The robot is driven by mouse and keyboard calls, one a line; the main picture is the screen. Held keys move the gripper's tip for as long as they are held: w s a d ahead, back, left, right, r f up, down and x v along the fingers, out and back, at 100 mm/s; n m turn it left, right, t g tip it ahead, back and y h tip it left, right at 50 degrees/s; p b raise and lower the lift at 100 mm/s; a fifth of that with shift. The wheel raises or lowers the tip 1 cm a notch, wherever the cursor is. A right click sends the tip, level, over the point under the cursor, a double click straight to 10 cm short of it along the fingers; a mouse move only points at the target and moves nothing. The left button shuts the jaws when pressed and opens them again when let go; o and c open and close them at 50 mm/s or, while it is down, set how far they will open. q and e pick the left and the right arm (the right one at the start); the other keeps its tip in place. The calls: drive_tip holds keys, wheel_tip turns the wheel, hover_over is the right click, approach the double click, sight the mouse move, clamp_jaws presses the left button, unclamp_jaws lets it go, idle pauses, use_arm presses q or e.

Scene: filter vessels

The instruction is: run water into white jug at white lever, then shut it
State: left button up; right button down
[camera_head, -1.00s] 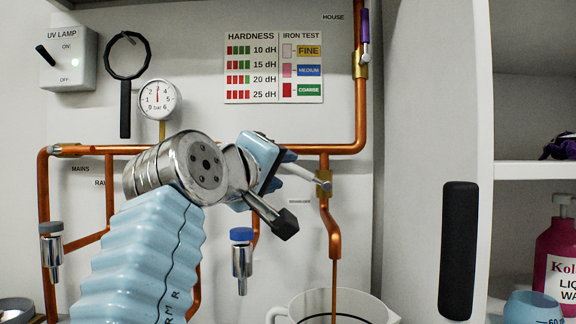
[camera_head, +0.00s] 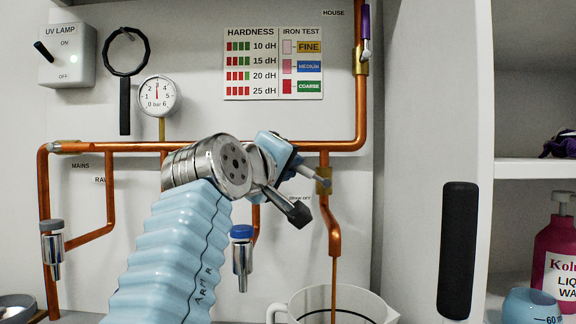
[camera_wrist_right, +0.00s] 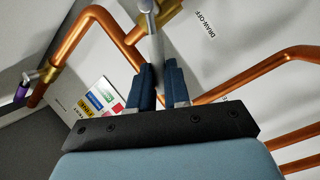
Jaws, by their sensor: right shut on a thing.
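The white lever (camera_head: 306,173) sits on the brass draw-off valve (camera_head: 323,181) in the copper pipe. My right gripper (camera_head: 296,166) is shut on it; in the right wrist view the pale lever (camera_wrist_right: 156,48) runs between the dark blue fingers (camera_wrist_right: 160,76). The white jug (camera_head: 345,301) stands upright below, at the bottom edge, with a dark line round it and its handle to the left. A thin brownish line runs from the spout (camera_head: 334,240) down into the jug; I cannot tell whether it is pipe or water. My left gripper is out of view.
A blue-capped fitting (camera_head: 241,250) hangs left of the jug. A pressure gauge (camera_head: 158,96), a black ring tool (camera_head: 125,75) and a UV lamp box (camera_head: 70,56) are on the wall. A black cabinet handle (camera_head: 458,250) stands out at right, beside shelves with a pink bottle (camera_head: 556,245).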

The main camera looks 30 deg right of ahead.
drive_tip(key=shift+s+d+r+m+g+y, duration=0.15)
drive_tip(key=shift+d+r+m+y, duration=0.15)
drive_tip(key=shift+m, duration=0.35)
drive_tip(key=shift+s+d+r+m+g+y, duration=0.15)
drive_tip(key=shift+r+m+y, duration=0.1)
drive_tip(key=shift+r+m, duration=0.3)
drive_tip(key=shift+s+d+r+m+g+y, duration=0.15)
drive_tip(key=shift+d+r+m+y, duration=0.1)
drive_tip(key=shift+m, duration=0.45)
drive_tip(key=c, duration=1.1)
unclamp_jaws()
drive_tip(key=v, duration=1.3)
drive_tip(key=shift+s+a, duration=0.3)
